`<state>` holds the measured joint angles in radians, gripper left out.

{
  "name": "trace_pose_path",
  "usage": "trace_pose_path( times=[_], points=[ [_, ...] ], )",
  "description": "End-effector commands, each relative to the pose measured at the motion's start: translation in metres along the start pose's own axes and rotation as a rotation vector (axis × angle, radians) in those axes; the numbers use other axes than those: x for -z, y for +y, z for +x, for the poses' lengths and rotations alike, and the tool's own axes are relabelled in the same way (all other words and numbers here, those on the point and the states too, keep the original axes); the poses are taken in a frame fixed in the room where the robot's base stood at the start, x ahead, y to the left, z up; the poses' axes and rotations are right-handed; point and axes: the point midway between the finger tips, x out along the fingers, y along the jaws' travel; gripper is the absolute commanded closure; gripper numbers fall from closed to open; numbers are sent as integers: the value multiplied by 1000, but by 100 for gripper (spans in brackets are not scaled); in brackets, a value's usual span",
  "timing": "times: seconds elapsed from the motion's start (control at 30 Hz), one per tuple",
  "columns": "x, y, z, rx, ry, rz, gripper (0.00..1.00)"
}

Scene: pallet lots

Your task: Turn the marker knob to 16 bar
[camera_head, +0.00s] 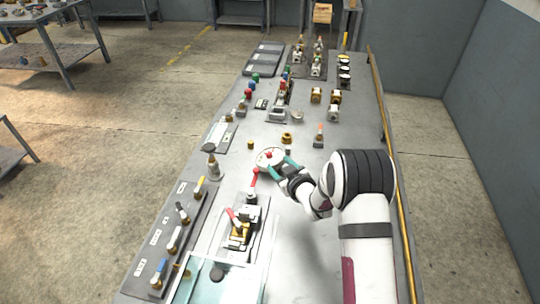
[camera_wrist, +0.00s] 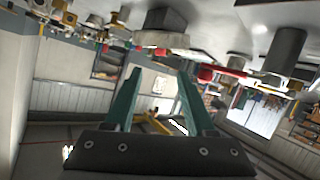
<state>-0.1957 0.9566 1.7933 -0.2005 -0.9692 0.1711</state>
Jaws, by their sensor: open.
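A round white dial (camera_head: 262,163) stands on the long grey table, with a small red marker knob (camera_head: 269,155) on its face. In the wrist view, which looks upside down, the dial (camera_wrist: 163,40) shows edge-on, with the red knob (camera_wrist: 160,51) at its middle. My gripper (camera_head: 274,165) is at the dial with its teal fingers open. In the wrist view the open gripper (camera_wrist: 158,73) has the knob roughly in line with the gap between its fingers. Nothing is visibly held. The dial's markings are too small to read.
A red lever (camera_head: 254,178) on a post stands just in front of the dial; it also shows in the wrist view (camera_wrist: 215,72). A brass fitting (camera_head: 286,139) is behind the dial. A lever panel (camera_head: 172,235) and clear-sided box (camera_head: 215,280) lie nearer.

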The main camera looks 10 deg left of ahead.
Motion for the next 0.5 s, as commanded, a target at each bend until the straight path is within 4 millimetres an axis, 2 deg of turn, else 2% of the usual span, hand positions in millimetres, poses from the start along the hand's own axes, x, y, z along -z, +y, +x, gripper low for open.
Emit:
trace_pose_path(
  times=[0.1,0.2,0.33,0.5],
  points=[
    [-1,-1,34,2,0,-2,45],
    [-1,-1,58,2,0,-2,45],
    [-1,-1,79,1,0,-2,45],
    [0,0,92,0,0,-2,45]
  ],
)
